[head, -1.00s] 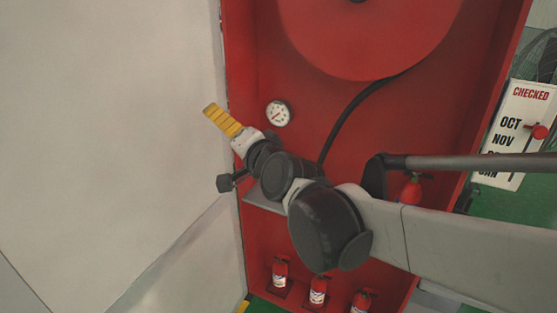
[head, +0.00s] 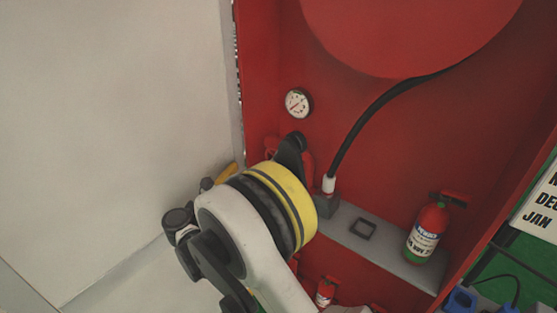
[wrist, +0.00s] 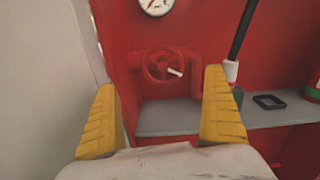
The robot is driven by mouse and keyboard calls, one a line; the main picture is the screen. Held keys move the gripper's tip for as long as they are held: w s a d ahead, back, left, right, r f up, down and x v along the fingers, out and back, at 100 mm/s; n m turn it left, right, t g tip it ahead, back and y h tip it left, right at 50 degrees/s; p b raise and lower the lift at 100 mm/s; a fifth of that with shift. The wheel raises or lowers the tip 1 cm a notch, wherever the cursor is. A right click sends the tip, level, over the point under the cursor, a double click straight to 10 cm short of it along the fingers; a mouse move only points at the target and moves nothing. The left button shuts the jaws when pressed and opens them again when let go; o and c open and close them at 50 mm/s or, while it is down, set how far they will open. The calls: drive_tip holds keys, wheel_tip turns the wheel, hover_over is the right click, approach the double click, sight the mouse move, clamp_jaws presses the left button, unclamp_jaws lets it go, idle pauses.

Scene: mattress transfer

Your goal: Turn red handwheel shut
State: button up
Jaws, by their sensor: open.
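The red handwheel (wrist: 161,66) sits on red pipework against the red cabinet's back wall, in the upper middle of the wrist view. A small white handle sticks out at its right side. My gripper (wrist: 160,110) is open and empty. Its two yellow fingers stand left and right of the handwheel in the picture, with the wheel beyond them and apart from them. In the head view my arm hides most of the wheel, and only some red pipework (head: 305,163) shows behind it. One yellow finger (head: 227,172) shows past my wrist there.
A grey shelf (head: 390,248) runs below the pipework. It holds a black square ring (head: 363,229) and a fire extinguisher (head: 425,230). A black hose (head: 356,128) drops to the shelf. A gauge (head: 298,102) is above. A pale wall or door (head: 110,120) stands close at left.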

drive_tip(key=b+x, duration=0.1)
drive_tip(key=x, duration=0.2)
drive_tip(key=f+b+x, duration=0.1)
drive_tip(key=x, duration=0.3)
drive_tip(key=b+x, duration=0.1)
drive_tip(key=x, duration=0.2)
drive_tip(key=shift+d+f, duration=0.2)
drive_tip(key=shift+d, duration=0.15)
drive_tip(key=c, duration=1.1)
